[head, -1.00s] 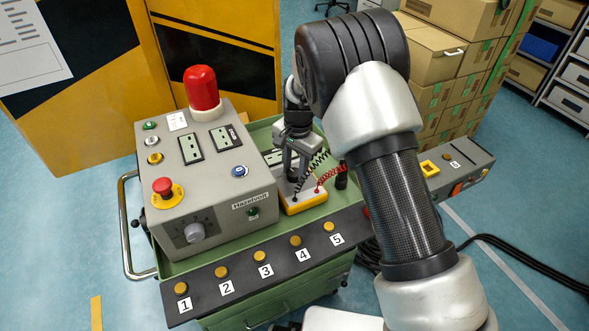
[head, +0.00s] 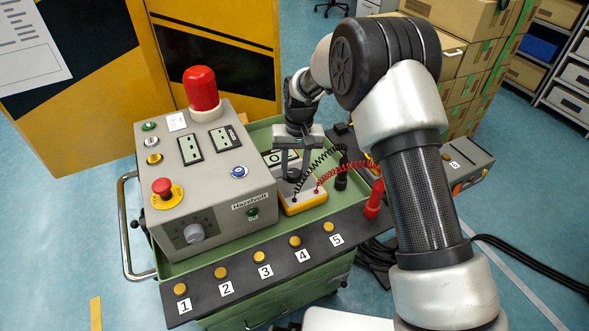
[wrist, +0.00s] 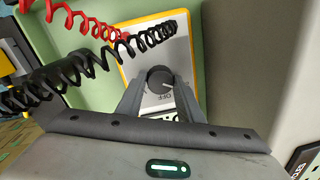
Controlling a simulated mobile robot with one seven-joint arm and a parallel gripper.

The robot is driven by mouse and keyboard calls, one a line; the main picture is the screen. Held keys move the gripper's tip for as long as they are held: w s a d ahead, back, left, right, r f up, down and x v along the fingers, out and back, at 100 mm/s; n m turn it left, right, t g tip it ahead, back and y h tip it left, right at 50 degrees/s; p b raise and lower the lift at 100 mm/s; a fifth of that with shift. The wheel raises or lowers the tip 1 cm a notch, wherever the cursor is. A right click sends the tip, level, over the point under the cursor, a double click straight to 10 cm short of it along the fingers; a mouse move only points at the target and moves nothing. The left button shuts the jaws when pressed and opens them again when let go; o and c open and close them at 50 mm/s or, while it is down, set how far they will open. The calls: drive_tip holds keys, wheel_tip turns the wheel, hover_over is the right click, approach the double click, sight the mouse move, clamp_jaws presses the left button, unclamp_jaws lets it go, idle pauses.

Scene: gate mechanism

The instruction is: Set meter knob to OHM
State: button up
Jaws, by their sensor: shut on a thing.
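The yellow-edged meter (head: 306,203) lies on the green cart top, right of the grey control box. Its pale face (wrist: 155,40) shows in the wrist view, with a round dark knob (wrist: 160,77) near the middle. A light mark on the knob points right and slightly down. The printed word OFF shows just below the knob; OHM cannot be read. My gripper (wrist: 159,86) reaches down to the meter, one finger on each side of the knob, shut on it.
Coiled black (wrist: 70,75) and red (wrist: 90,22) leads run from the meter close to my gripper. A red probe (head: 373,200) and a black probe (head: 341,172) stand to its right. The grey control box (head: 200,190) is close on the left. Numbered buttons line the front panel (head: 245,275).

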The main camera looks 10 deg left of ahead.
sight(298, 172)
drive_tip(key=shift+n, duration=0.3)
drive_tip(key=o, duration=1.1)
drive_tip(key=shift+c, duration=0.2)
drive_tip(key=shift+r, duration=0.15)
wheel_tip(298, 172, up, 17)
drive_tip(key=d+p, duration=0.1)
drive_tip(key=p, duration=0.1)
drive_tip(key=shift+w, duration=0.2)
